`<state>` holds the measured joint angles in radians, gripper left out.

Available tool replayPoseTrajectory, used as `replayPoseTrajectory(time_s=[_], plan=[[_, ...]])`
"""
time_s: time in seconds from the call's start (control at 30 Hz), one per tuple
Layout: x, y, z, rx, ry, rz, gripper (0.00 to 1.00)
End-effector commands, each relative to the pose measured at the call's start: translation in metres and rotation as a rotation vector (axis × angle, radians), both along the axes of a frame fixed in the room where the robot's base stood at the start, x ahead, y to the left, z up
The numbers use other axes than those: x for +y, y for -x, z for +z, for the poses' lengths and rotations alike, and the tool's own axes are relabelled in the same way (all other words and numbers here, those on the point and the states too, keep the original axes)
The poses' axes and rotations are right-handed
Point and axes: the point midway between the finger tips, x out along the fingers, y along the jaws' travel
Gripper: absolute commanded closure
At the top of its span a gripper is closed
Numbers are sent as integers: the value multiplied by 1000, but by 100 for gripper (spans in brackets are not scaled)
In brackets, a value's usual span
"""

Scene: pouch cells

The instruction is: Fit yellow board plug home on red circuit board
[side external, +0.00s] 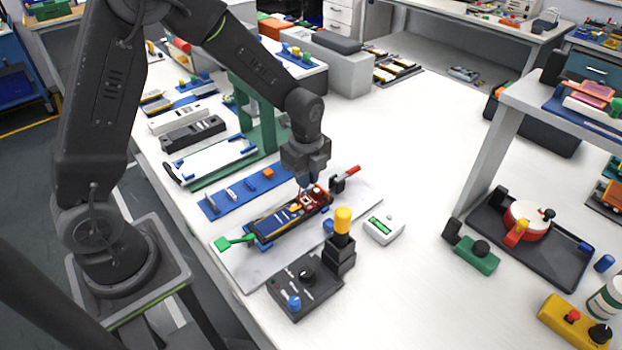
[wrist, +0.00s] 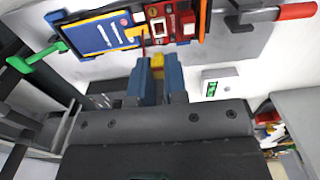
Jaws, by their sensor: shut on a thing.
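My gripper (wrist: 157,78) is shut on a yellow plug (wrist: 157,62), which shows between its blue fingertips in the wrist view. The red circuit board (wrist: 171,24) is at the top of that view, at one end of a blue pouch cell (wrist: 97,36) with an orange border. The plug appears close to the board's edge; I cannot tell whether they touch. In the side view, my gripper (side external: 307,186) is over the red board (side external: 318,196), and the plug is hidden by the fingers.
A green clamp (side external: 235,242) and a red-handled clamp (side external: 346,174) stand at the fixture's ends on a pale plate (side external: 262,270). A black post with a yellow top (side external: 342,222) and a small meter (side external: 384,229) stand in front.

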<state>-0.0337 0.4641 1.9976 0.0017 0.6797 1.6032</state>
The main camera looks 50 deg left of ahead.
Motion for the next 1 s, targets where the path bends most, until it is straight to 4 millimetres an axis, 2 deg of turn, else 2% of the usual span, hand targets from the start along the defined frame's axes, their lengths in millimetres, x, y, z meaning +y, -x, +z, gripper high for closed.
replayPoseTrajectory(time_s=[0.47,1.0], plan=[[2,0,-3,1,0,0,100],[2,0,-37,2,0,2,100]])
